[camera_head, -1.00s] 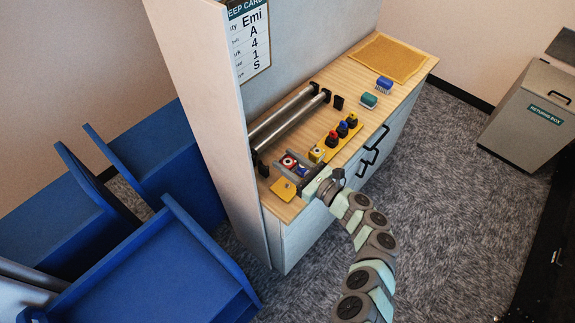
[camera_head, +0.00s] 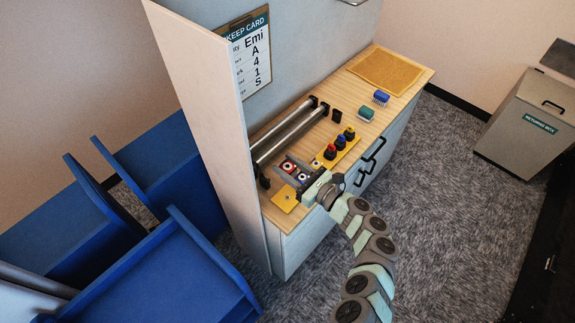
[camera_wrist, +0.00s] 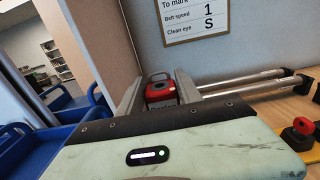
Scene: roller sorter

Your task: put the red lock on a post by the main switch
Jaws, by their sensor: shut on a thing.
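The red lock (camera_wrist: 160,92), with a grey shackle on top, is between the two fingers of my gripper (camera_wrist: 158,88) in the wrist view. My gripper is shut on it. In the head view my gripper (camera_head: 286,167) is over the near left end of the wooden counter, and the red lock (camera_head: 288,166) shows small between its fingers. A yellow board (camera_head: 323,161) to the right carries red, blue and yellow pieces with dark parts. Its red-topped piece (camera_wrist: 302,126) is at the right of the wrist view. I cannot tell which part is the main switch or its post.
Two metal rollers (camera_head: 288,132) lie behind my gripper, along the back wall. A yellow plate (camera_head: 285,199) lies at the counter's near left corner. Blue bins stand left.

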